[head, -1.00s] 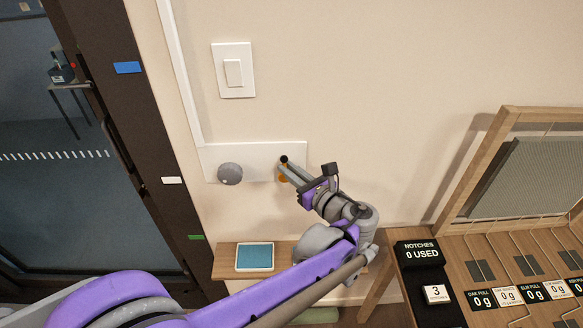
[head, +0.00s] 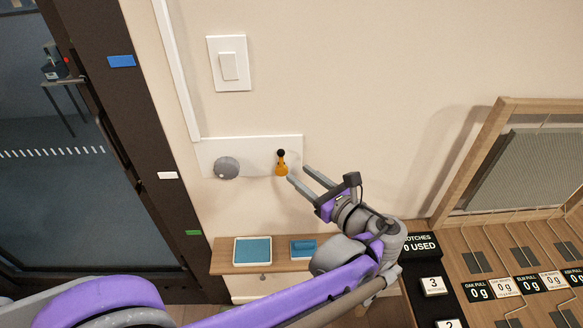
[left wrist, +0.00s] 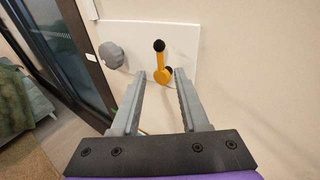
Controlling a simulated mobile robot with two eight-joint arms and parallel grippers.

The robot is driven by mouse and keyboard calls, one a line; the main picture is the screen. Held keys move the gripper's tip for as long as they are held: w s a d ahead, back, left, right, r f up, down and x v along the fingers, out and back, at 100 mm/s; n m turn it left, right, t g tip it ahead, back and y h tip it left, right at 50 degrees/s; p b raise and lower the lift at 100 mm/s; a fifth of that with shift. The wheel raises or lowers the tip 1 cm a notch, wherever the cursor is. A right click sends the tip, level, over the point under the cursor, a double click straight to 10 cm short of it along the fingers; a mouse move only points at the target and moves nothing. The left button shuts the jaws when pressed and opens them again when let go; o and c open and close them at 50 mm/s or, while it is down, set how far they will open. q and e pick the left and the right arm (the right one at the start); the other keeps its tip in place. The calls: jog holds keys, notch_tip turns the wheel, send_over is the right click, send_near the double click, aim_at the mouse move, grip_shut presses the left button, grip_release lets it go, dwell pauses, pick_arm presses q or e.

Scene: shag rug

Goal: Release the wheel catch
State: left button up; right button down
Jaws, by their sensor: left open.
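An orange lever with a black knob (head: 282,168) is mounted on a white wall plate (head: 250,142). It points up, with its knob at the top. A round grey knob (head: 227,168) sits to its left on the same plate. My left gripper (head: 298,175) is open and empty, just right of the lever and apart from it in the head view. In the left wrist view the orange lever (left wrist: 160,62) shows beyond and between the open fingertips (left wrist: 158,76). The frames do not show clearly which part is the wheel catch. My right gripper is not in view.
A light switch (head: 229,64) is above the plate. A small wooden shelf (head: 224,256) below holds blue-topped items. A dark door frame (head: 140,130) stands at left. A wooden table with labelled plates (head: 470,250) and a framed panel (head: 500,170) is at right.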

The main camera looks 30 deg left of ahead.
pick_arm(q)
jog(key=v, duration=0.4)
dwell(0.4)
jog(key=s+a+f+n+g+h+p, duration=0.2)
jog(key=s+a+f+n+g+h, duration=0.1)
jog(key=s+a+f+n+h, duration=0.5)
jog(key=s+d+f+n+t+h+p, duration=0.1)
jog(key=s+d+f+n+h, duration=0.4)
jog(key=n, duration=0.9)
jog(key=s+d+h+p, duration=0.1)
jog(key=s+d+h, duration=0.1)
jog(key=s+d, duration=0.1)
jog(key=shift+d+f+n, duration=0.15)
jog(key=shift+f+n, duration=0.15)
jog(key=shift+n, duration=0.1)
